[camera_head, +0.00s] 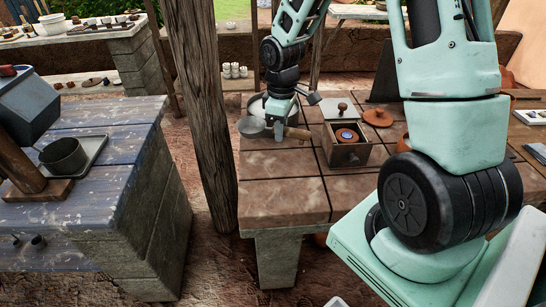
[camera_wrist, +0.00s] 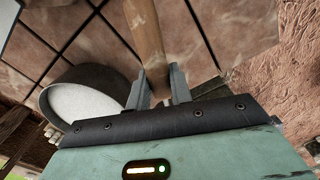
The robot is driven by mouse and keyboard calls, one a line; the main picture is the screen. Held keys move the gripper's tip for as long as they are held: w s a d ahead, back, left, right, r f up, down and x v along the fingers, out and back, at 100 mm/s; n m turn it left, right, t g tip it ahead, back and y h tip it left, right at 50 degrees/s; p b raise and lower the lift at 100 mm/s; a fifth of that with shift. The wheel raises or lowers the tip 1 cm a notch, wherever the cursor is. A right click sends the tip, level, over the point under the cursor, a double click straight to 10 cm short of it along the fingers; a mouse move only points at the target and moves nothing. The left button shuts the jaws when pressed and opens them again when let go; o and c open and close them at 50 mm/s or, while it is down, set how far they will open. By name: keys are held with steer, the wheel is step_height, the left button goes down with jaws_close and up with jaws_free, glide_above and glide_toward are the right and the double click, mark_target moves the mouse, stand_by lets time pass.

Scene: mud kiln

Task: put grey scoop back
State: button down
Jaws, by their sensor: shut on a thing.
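My gripper (camera_head: 280,134) is shut on a wooden handle (camera_wrist: 145,40), over the left back part of the tiled table. In the wrist view the handle runs from between the fingertips (camera_wrist: 159,88) to the top edge. In the head view the handle (camera_head: 297,133) sticks out to the right of the fingers, and the grey scoop's round head (camera_head: 250,127) shows to their left. The scoop's head is not clearly seen in the wrist view, where my gripper's body covers the lower part. I cannot tell whether the scoop touches the table.
A round dark-rimmed vessel with white inside (camera_wrist: 86,104) is beside my gripper. A wooden box with a knob (camera_head: 345,146) stands to the right, with a brown lid (camera_head: 378,117) behind it. A wooden post (camera_head: 203,100) rises at the table's left. The table's front left (camera_head: 280,200) is clear.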

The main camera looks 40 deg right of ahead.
mark_target(280, 159)
steer(key=shift+f, duration=3.6)
steer(key=shift+f+b, duration=0.1)
steer(key=shift+b, duration=0.2)
steer(key=c, duration=1.3)
jaws_free()
steer(key=shift+o, duration=0.2)
